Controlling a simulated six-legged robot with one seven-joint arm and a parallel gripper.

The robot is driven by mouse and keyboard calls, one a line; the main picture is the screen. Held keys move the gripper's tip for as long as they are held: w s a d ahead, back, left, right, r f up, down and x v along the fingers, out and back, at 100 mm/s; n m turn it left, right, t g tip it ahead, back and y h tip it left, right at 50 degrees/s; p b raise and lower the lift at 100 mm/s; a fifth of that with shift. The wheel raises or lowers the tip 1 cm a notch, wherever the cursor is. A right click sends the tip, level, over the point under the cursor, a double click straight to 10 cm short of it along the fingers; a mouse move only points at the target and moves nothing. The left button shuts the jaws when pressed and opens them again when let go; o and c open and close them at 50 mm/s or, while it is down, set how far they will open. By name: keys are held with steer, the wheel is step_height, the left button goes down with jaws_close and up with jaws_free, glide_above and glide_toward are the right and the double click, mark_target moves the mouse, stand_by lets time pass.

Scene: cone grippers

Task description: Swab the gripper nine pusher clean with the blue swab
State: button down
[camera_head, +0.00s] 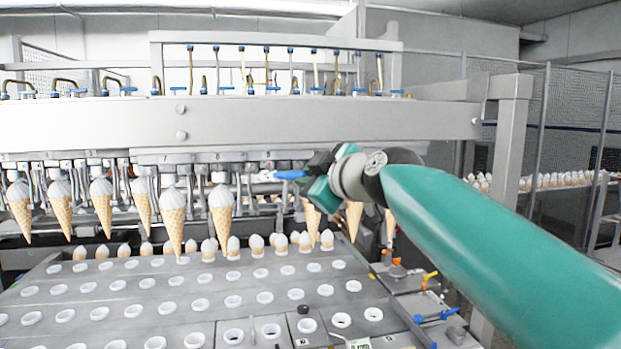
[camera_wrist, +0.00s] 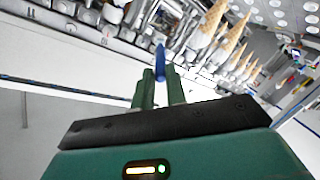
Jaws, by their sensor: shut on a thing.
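My gripper (camera_head: 309,178) reaches in from the right to the row of cone grippers under the grey beam. In the wrist view its two green fingers (camera_wrist: 160,78) are closed on the blue swab (camera_wrist: 160,56). In the head view the blue swab (camera_head: 290,174) points left from the fingers, and its pale tip lies close to the metal parts under the beam. A small label (camera_head: 268,154) above the tip seems to read 9. I cannot pick out the gripper nine pusher clearly, nor tell whether the tip touches it.
Several filled cones hang left of the swab, the nearest being a large cone (camera_head: 221,212). More cones hang behind my gripper. Below is a grey tray (camera_head: 150,292) with rows of white-rimmed holes. The grey beam (camera_head: 330,125) runs just above. A mesh fence (camera_head: 540,120) stands at right.

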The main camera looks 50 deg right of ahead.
steer(key=shift+w+d, duration=0.35)
steer(key=shift+w, duration=0.2)
steer(key=shift+a, duration=0.1)
